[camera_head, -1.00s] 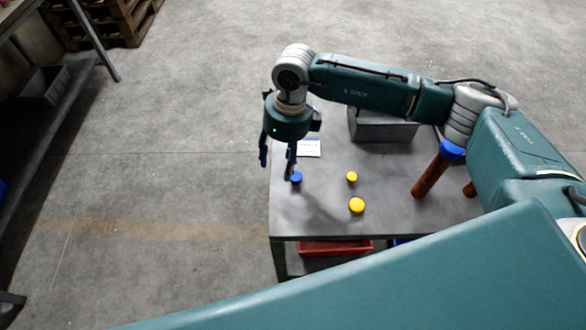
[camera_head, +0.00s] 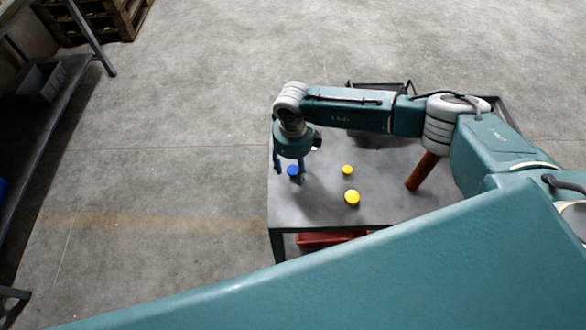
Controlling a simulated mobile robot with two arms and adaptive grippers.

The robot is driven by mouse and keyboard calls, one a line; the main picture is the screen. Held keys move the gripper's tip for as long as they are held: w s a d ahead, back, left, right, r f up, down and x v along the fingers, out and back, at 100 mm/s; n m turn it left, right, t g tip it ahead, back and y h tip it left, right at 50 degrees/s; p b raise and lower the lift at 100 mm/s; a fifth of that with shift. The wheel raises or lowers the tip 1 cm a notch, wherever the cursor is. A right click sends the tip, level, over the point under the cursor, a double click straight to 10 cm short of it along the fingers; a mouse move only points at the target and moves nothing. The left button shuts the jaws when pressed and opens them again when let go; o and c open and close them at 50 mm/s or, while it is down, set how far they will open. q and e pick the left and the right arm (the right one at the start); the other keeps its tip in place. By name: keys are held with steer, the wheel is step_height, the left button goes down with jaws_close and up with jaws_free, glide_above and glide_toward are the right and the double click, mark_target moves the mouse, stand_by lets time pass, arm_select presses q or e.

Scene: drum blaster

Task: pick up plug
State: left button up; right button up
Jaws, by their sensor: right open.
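A small blue plug (camera_head: 293,171) sits on the grey table (camera_head: 385,212) near its left edge. Two yellow plugs stand to its right, a smaller one (camera_head: 347,170) and a larger one (camera_head: 352,197) nearer the front. My right gripper (camera_head: 289,168) is open, fingers pointing down, and in the picture the blue plug shows between its two fingers. I cannot tell how high the fingertips are above the table, or whether they touch the plug. My left gripper is not in view.
A dark grey bin (camera_head: 382,139) is at the table's back, partly hidden. A red bin (camera_head: 330,239) is below the tabletop. Shelving (camera_head: 60,110) and pallets (camera_head: 105,18) stand at the left.

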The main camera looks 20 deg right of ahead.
steer(key=shift+f, duration=0.2)
steer(key=shift+c, duration=0.2)
steer(key=c, duration=1)
steer(key=shift+r, duration=0.1)
